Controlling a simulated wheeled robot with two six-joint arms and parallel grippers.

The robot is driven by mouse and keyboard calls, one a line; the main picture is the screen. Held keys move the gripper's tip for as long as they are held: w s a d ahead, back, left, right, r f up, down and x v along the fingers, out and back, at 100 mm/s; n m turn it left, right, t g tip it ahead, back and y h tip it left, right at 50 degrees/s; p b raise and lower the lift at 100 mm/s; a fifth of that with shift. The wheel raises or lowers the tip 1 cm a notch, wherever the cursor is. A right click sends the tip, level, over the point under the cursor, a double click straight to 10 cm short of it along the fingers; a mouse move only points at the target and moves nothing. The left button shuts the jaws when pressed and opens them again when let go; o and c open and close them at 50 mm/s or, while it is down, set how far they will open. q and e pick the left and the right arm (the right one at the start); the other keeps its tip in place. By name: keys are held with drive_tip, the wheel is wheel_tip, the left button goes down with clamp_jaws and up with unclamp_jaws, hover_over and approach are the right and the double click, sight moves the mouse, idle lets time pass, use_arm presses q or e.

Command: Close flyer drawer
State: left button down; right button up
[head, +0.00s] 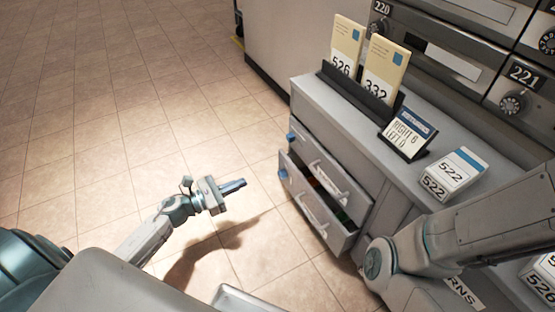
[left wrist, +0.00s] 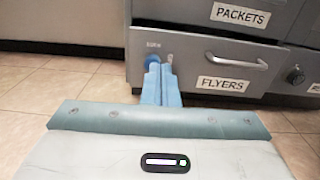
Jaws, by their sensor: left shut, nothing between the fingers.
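The flyer drawer (head: 318,213) is the lower drawer of the grey cabinet and stands pulled out in the head view, with some coloured contents showing inside. In the left wrist view its front (left wrist: 190,85) carries a FLYERS label, a bar handle and a blue button at its left. My left gripper (head: 238,185) is shut and empty, over the floor to the left of the drawer front, its tips pointing toward it. In the left wrist view the blue fingers (left wrist: 161,80) overlap the drawer front near the button; contact cannot be told. My right gripper is out of view.
The PACKETS drawer (left wrist: 232,28) sits above the flyer drawer. The counter holds a rack with yellow cards (head: 362,88), a small sign (head: 407,133) and a white box (head: 453,174). My right arm crosses the lower right. The tiled floor left of the cabinet is clear.

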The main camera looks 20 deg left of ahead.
sight(287, 162)
use_arm(q)
drive_tip(key=b+x, duration=0.4)
drive_tip(key=x, duration=0.9)
drive_tip(key=shift+f, duration=0.1)
drive_tip(key=shift+w+d, duration=0.25)
drive_tip(key=shift+w, duration=0.1)
drive_tip(key=x, duration=0.4)
drive_tip(key=shift+w+d+r, duration=0.1)
drive_tip(key=shift+w+r, duration=0.05)
drive_tip(key=shift+r, duration=0.1)
drive_tip(key=shift+r, duration=0.1)
